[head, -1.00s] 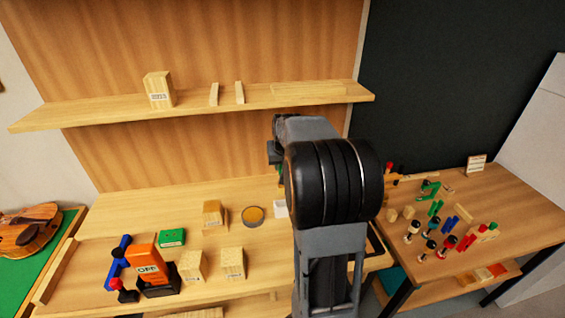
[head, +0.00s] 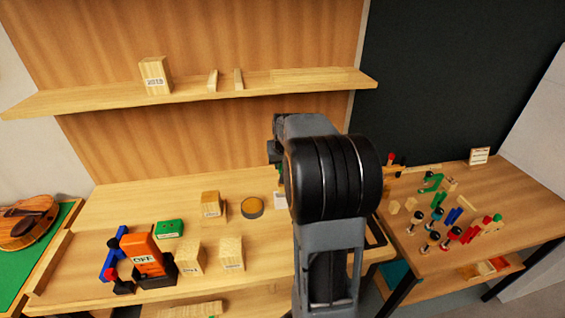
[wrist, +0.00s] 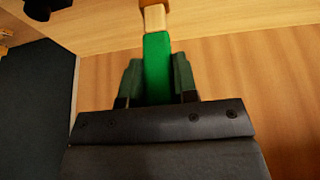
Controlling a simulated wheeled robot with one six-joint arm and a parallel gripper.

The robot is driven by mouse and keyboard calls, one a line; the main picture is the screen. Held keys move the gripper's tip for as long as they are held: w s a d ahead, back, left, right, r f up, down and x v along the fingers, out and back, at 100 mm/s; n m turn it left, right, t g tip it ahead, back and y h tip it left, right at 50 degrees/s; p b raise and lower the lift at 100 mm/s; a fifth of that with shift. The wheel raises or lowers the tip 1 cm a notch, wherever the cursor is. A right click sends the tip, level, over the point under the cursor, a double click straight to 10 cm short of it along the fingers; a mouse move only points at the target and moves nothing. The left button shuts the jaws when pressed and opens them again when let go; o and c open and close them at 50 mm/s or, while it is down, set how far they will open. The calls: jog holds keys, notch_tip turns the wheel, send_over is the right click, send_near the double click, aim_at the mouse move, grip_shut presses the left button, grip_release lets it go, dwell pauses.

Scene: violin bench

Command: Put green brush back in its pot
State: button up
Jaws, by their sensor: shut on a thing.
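In the wrist view my gripper (wrist: 158,78) is shut on the green brush (wrist: 157,60). The green handle lies between the two fingers, and a pale wooden part runs on from it to a brown end at the top edge. In the head view my arm hides most of the gripper and brush. Only a bit of dark gripper and green shows left of the big black joint. I cannot tell which thing is the brush's pot.
The left bench holds several wooden blocks (head: 232,254), a round tin (head: 252,207), a green box (head: 169,229) and an orange OFF box (head: 145,254). A shelf (head: 110,103) runs above. The right bench (head: 520,195) is crowded with small coloured tools and jars.

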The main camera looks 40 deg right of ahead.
jog(key=shift+f+b, duration=0.35)
dwell(0.5)
jog(key=shift+f+b, duration=2.15)
jog(key=shift+f, duration=0.6)
jog(key=o, duration=1)
jog(key=shift+r, duration=0.1)
